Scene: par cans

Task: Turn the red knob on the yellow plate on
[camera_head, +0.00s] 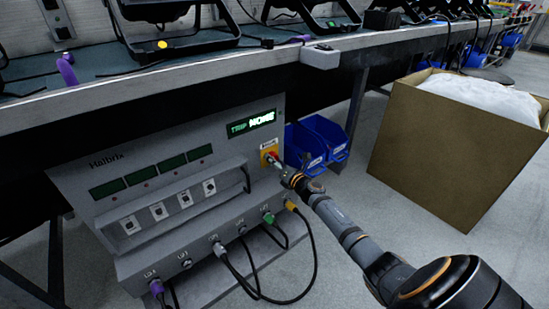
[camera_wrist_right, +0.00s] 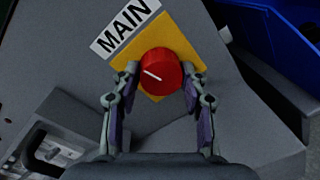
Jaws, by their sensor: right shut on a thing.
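The red knob (camera_wrist_right: 160,72) sits on the yellow plate (camera_wrist_right: 182,36) under a white label reading MAIN. A white line on the knob's face points to the left and slightly up in the right wrist view. In the head view the yellow plate (camera_head: 268,146) is at the right end of the grey power unit's front. My right gripper (camera_wrist_right: 161,90) has a finger on each side of the knob and is shut on it. The gripper (camera_head: 276,163) hides part of the knob in the head view. My left gripper is not in view.
The grey unit (camera_head: 75,180) has a green display (camera_head: 251,124), switches, a handle bar and plugged cables below. Blue bins (camera_head: 325,138) stand just right of it. A workbench (camera_head: 200,70) runs above. A large cardboard box (camera_head: 440,150) stands on the floor at right.

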